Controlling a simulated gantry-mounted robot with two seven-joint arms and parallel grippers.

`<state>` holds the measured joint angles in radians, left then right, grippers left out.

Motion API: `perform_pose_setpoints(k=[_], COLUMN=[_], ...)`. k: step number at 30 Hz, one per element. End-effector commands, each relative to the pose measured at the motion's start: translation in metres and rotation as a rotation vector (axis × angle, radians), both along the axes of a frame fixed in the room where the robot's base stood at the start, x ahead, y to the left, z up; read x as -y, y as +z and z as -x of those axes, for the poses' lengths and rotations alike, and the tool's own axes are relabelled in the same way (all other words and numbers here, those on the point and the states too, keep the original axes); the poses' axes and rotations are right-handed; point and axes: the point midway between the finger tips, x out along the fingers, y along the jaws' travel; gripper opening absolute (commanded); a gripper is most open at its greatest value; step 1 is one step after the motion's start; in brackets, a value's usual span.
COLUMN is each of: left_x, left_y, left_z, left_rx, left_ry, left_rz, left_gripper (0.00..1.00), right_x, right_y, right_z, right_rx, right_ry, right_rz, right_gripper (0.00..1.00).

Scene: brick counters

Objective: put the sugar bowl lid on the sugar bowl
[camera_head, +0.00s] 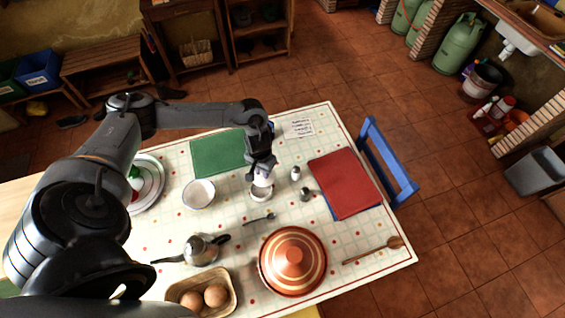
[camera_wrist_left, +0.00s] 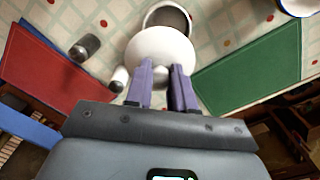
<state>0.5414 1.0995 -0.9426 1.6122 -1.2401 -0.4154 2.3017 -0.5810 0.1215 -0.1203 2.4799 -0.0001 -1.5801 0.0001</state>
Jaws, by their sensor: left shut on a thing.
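The white sugar bowl (camera_head: 261,194) stands on the table, and its open dark mouth shows in the left wrist view (camera_wrist_left: 168,17). My left gripper (camera_head: 263,170) is shut on the white round sugar bowl lid, which shows between and beyond the purple fingertips (camera_wrist_left: 160,76) in the left wrist view. The lid (camera_wrist_left: 160,48) covers the near part of the bowl's mouth in that view, so I cannot tell whether they touch. In the head view the gripper is just above the bowl's far side. My right gripper is not in view.
A white shaker (camera_head: 295,174) and a metal shaker (camera_head: 306,194) stand close to the right of the bowl. A red book (camera_head: 344,183) lies beyond them. A white bowl (camera_head: 199,194) and green mat (camera_head: 215,153) are left. A spoon (camera_head: 261,219) and striped tagine (camera_head: 292,262) are nearer.

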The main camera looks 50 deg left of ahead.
Motion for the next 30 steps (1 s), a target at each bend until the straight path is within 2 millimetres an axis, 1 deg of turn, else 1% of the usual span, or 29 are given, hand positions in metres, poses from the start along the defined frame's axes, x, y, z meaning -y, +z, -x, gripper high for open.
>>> perform_pose_setpoints(k=[1, 6, 20, 26, 30], left_x=[-0.002, -0.003, -0.002, -0.002, -0.002], left_y=[-0.003, -0.009, -0.010, -0.008, -0.007], left_z=[0.008, 0.019, 0.021, 0.021, 0.021], left_rx=[-0.003, 0.000, 0.001, 0.000, 0.000], left_ry=[0.001, 0.001, 0.002, 0.002, 0.002], left_rz=[-0.001, 0.001, 0.002, 0.002, 0.002], left_gripper=[0.00, 0.00, 0.00, 0.00, 0.00], right_x=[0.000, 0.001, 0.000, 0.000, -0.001], right_y=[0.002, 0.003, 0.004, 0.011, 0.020], right_z=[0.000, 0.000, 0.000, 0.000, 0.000], right_rx=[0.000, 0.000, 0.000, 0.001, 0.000], right_ry=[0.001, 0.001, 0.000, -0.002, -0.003], right_rz=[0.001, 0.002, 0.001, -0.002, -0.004], right_gripper=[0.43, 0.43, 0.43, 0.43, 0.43])
